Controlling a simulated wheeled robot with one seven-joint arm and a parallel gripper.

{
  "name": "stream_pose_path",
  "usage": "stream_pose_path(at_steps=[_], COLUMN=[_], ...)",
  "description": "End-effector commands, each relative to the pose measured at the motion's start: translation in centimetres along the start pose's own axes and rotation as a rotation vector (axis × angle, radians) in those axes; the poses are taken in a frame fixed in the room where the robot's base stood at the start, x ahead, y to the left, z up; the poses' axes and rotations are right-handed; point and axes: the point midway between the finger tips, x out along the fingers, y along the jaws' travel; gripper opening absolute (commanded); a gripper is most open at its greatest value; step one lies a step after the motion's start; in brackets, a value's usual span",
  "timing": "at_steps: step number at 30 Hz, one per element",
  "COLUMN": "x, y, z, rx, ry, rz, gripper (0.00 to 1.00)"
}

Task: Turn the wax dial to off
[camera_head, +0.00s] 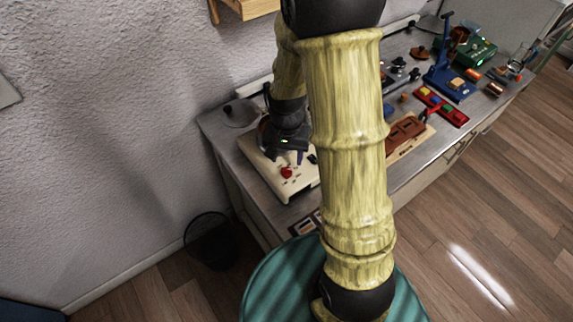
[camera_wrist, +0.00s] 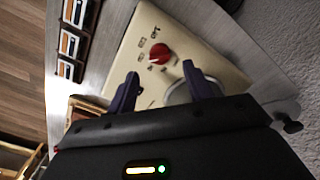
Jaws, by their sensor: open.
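The red dial (camera_head: 286,172) sits on the top of a cream box (camera_head: 304,184) at the left end of the bench. In the wrist view the red dial (camera_wrist: 162,54) has a pale pointer mark and small dark labels around it, too small to read. My gripper (camera_head: 289,156) is over the cream box, close to the dial. In the wrist view my gripper (camera_wrist: 160,72) is open and empty, its two purple-grey fingertips on either side of the dial's near edge. I cannot tell whether they touch it. A round metal pot (camera_wrist: 180,93) is partly hidden behind the gripper.
The grey bench (camera_head: 218,128) runs along the wall. To the right are a brown piece (camera_head: 405,130) on a board, a red tray (camera_head: 441,107) and a blue press (camera_head: 444,82). A dark bin (camera_head: 211,240) stands on the floor. My arm hides the bench's middle.

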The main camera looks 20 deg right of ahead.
Motion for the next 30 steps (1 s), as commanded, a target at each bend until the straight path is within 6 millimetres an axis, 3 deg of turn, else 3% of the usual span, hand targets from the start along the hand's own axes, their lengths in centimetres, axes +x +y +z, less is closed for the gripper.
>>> stream_pose_path(at_steps=[9,21,22,28,30], x=[4.3,5.2,5.2,5.1,5.1], y=[0.0,0.0,0.0,0.0,0.0], z=[0.1,0.0,0.0,0.0,0.0], rx=[0.0,0.0,0.0,0.0,0.0], ry=[-0.004,0.0,0.0,0.0,0.0], rz=[0.002,0.0,0.0,0.0,0.0], gripper=[0.51,0.51,0.49,0.1,0.07])
